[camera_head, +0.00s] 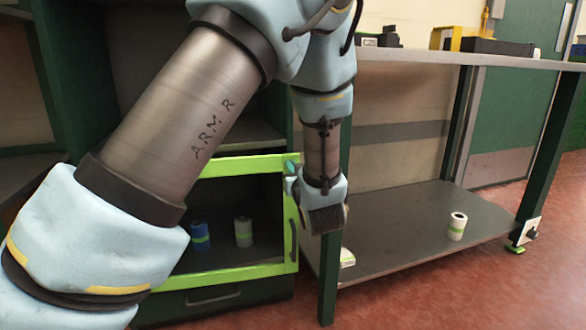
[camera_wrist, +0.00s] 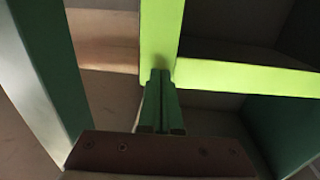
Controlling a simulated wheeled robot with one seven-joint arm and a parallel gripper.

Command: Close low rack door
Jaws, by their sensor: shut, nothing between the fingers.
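The low rack door (camera_head: 240,162) is a lime-green frame with a dark handle (camera_head: 294,240) on its right side, at the lower middle of the head view. It stands at or close to the cabinet front; I cannot tell whether a gap is left. In the wrist view the lime frame's corner (camera_wrist: 220,75) lies just beyond my fingertips. My gripper (camera_wrist: 161,74) is shut and empty, its dark green fingers together and overlapping the frame in the picture. Whether they touch it is unclear. My arm hides the door's left part in the head view.
Inside the rack stand a blue roll (camera_head: 200,238) and a white roll (camera_head: 243,233). A drawer (camera_head: 230,295) lies below. To the right is a workbench with a green leg (camera_head: 329,270) and a low shelf (camera_head: 400,230) bearing another white roll (camera_head: 457,226).

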